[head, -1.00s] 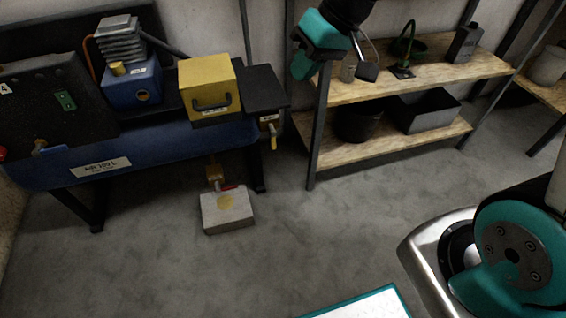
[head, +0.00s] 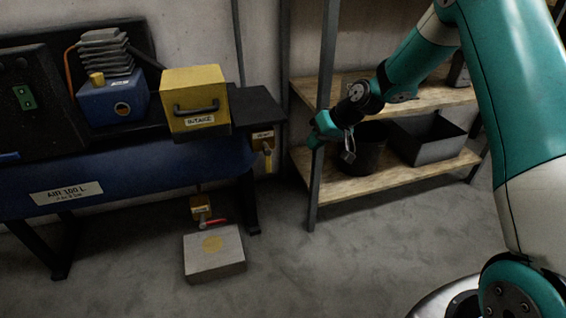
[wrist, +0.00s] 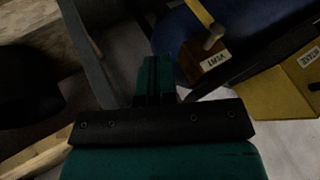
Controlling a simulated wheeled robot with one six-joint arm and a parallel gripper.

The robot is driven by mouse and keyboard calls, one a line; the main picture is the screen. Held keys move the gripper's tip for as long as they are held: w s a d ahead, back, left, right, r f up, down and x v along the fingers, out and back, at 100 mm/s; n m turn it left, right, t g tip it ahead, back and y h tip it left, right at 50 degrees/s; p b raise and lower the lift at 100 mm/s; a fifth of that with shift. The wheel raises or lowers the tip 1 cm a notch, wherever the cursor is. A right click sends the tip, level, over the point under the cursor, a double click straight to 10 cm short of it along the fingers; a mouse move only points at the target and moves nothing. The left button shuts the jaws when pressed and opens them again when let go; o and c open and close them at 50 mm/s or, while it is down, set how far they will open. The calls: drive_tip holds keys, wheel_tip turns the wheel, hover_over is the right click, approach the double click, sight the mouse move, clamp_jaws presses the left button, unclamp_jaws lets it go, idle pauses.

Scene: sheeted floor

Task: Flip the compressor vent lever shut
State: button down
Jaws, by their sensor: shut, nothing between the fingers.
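The vent valve (head: 262,136) is a small labelled block at the right end of the compressor, under the black shelf. Its yellow lever (head: 268,160) hangs downward in the head view. In the wrist view the block (wrist: 206,62) reads "VENT" upside down, and the yellow lever (wrist: 199,11) runs from its pivot to the top edge, partly cut off. My gripper (head: 316,136) is to the right of the lever, apart from it, in front of the shelf rack post. In the wrist view my gripper's teal fingers (wrist: 156,75) are together and empty.
The yellow intake box (head: 196,98) sits above and left of the vent. A drain valve with a red lever (head: 213,223) is low, above a grey block (head: 214,254). The rack post (head: 324,110) stands close beside my gripper. Open floor lies in front.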

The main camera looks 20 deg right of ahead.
sight(266, 158)
drive_tip(key=w+a+f+b, duration=0.3)
drive_tip(key=a+f+b, duration=0.2)
drive_tip(key=a+f, duration=0.3)
drive_tip(key=shift+w+a+b, duration=0.35)
drive_tip(key=shift+b, duration=0.05)
